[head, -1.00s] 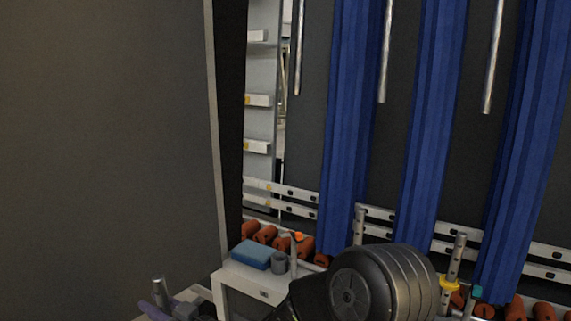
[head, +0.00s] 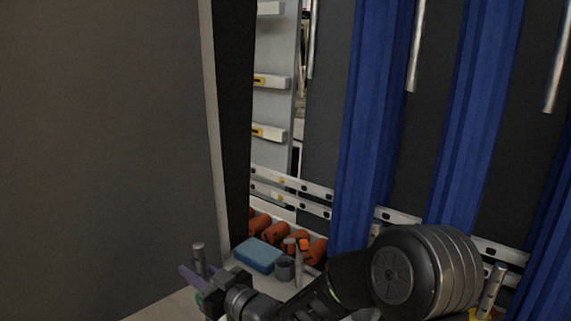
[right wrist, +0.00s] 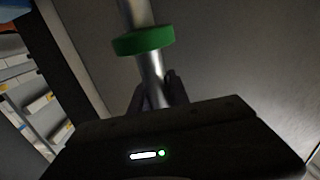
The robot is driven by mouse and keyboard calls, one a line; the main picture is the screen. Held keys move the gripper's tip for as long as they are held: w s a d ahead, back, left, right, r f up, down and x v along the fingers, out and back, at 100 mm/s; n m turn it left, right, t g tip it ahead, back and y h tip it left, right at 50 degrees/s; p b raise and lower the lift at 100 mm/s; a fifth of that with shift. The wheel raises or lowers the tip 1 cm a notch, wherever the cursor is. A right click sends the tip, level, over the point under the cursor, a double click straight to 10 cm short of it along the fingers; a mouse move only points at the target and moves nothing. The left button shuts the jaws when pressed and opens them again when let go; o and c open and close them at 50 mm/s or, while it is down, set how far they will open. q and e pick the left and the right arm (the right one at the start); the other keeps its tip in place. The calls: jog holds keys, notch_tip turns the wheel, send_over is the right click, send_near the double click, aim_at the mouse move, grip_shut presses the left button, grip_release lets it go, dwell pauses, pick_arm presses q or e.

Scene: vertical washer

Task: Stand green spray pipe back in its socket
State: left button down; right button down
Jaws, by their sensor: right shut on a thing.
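The spray pipe is a metal tube with a green ring. Its top end (head: 198,254) shows at the lower left of the head view, roughly upright. In the right wrist view the pipe and its green ring (right wrist: 143,40) stand out just beyond my fingers. My right gripper (head: 203,283) is shut on the pipe; its fingers also show in the right wrist view (right wrist: 155,96). The pipe is held left of the white bench. The pipe's lower end is hidden or out of view. I cannot make out the green pipe's socket. My left gripper is not in view.
A blue sponge-like block (head: 258,255), a grey cup (head: 284,269) and an orange-ringed pipe (head: 299,262) stand on the bench. Orange rollers (head: 261,226) line the back. Blue curtain strips (head: 375,130) hang behind. A yellow-ringed pipe (head: 491,290) is at the right.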

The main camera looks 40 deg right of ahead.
jog(key=w+d+r+m+h+p, duration=0.2)
jog(key=d+r+h, duration=0.3)
jog(key=d, duration=0.5)
jog(key=w+d+r+m+g+h+p, duration=0.1)
jog(key=w+d+r+m+h+p, duration=0.2)
jog(key=d, duration=0.7)
jog(key=w+d+r+m+g+h+p, duration=0.1)
jog(key=d+r+m+h, duration=0.4)
jog(key=d, duration=0.5)
notch_tip(320, 180, up, 2)
jog(key=w+h+p, duration=0.1)
jog(key=w+h, duration=0.1)
jog(key=shift+d+h+p, duration=0.15)
jog(key=shift+h+p, duration=0.15)
jog(key=shift+p, duration=0.1)
jog(key=shift+w+f, duration=0.1)
notch_tip(320, 180, down, 8)
jog(key=b, duration=0.6)
jog(key=shift+b, duration=0.3)
